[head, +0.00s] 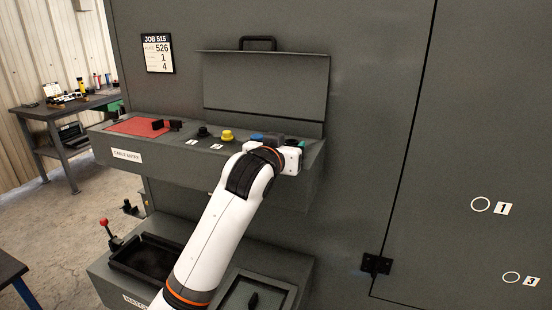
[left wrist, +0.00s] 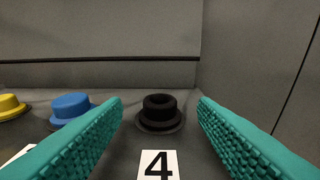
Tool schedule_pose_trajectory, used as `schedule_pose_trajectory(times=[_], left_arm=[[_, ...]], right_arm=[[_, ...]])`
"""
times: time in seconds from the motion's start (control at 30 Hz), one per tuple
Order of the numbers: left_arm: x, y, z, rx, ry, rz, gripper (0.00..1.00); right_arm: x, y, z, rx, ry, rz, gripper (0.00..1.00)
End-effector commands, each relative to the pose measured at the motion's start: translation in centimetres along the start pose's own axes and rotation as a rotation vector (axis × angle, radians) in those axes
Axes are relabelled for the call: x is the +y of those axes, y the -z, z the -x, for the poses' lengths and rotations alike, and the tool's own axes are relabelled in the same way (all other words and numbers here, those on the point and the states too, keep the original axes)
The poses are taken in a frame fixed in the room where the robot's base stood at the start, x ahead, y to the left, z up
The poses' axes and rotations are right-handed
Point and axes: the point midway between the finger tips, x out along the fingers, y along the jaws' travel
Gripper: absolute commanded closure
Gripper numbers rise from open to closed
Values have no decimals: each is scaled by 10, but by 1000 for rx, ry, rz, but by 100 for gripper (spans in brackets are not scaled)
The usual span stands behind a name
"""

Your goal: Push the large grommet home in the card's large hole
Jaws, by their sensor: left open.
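A black grommet (left wrist: 158,110) with a hollow top and wide brim stands upright behind the label 4 (left wrist: 158,165) in the left wrist view. I cannot tell how deep it sits in its hole. My left gripper (left wrist: 160,104) is open, its teal fingers to either side of the black grommet, apart from it. In the head view my left gripper (head: 292,150) is at the right end of the cable entry ledge (head: 180,165) and mostly hides that end. The job card (head: 158,53) on the enclosure wall reads JOB 515, with 526, 1 and 4. My right gripper is not in view.
Left of the black grommet are a blue grommet (left wrist: 72,106) and a yellow one (left wrist: 10,105). Another black one (head: 203,132) stands further left, beside a red mat (head: 135,126) with dark parts. A raised lid (head: 265,85) stands behind the ledge.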

Motion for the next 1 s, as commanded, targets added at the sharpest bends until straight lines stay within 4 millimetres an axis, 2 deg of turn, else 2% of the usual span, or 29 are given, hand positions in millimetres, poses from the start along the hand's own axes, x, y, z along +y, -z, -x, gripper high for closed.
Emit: schedule_pose_trajectory(times=[0.2, 0.4, 0.87, 0.97, 1.0], left_arm=[[0, 3, 41, -1, 0, 1, 47], [0, 2, 65, 0, 0, 0, 47], [0, 2, 71, 4, -1, 0, 47], [4, 17, 72, 28, -5, 7, 47], [7, 30, 72, 50, -8, 12, 47]], right_arm=[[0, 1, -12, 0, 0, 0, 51], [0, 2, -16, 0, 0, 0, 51], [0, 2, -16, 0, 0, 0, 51], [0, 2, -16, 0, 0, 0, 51], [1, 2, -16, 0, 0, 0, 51]])
